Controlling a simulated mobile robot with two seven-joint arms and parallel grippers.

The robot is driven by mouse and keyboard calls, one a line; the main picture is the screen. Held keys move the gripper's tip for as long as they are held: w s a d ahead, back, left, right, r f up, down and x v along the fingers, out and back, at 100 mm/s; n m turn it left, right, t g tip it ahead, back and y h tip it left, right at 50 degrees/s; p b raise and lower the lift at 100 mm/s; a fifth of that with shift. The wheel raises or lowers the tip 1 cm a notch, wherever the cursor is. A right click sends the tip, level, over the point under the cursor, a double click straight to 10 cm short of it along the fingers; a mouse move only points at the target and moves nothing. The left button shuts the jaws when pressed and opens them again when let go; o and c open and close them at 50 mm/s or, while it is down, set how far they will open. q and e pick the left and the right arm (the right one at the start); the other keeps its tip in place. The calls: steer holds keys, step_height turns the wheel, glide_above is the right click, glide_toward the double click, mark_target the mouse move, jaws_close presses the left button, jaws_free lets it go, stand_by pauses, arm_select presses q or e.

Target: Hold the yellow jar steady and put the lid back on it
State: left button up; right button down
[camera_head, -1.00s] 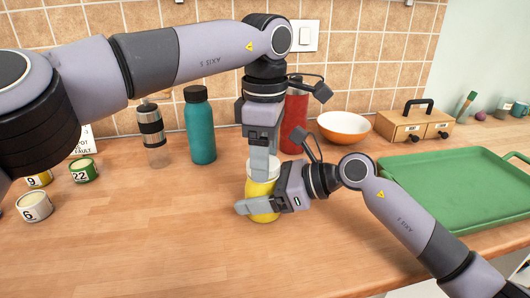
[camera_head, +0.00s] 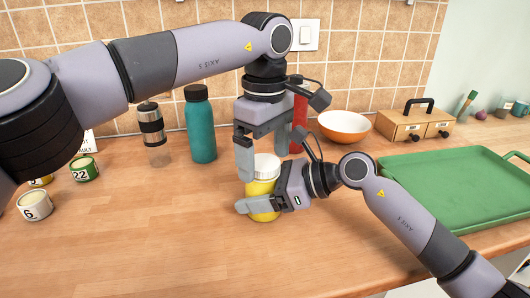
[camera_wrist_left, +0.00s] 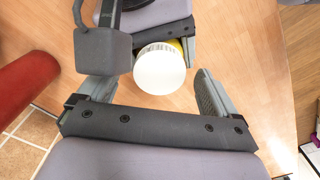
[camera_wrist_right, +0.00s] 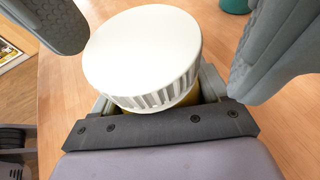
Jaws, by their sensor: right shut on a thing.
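The yellow jar (camera_head: 262,187) stands upright on the wooden counter. The white ribbed lid (camera_head: 266,164) sits on its mouth; in the right wrist view the lid (camera_wrist_right: 145,52) covers the jar's top, and I cannot tell whether it is fully seated. My right gripper (camera_head: 258,206) is shut around the jar's body from the right. My left gripper (camera_head: 264,158) points down over the jar with its fingers spread wide. In the left wrist view the lid (camera_wrist_left: 160,70) lies between the open fingers, with gaps on both sides.
A teal bottle (camera_head: 200,128), a steel flask (camera_head: 153,132) and a red bottle (camera_head: 299,122) stand behind. An orange bowl (camera_head: 344,126), a wooden box (camera_head: 411,127) and a green tray (camera_head: 460,185) are at right. Small numbered tins (camera_head: 35,206) stand at left. The front counter is clear.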

arm_select(q)
steer(key=shift+r, duration=0.1)
steer(key=shift+r, duration=2.15)
steer(key=shift+c, duration=0.4)
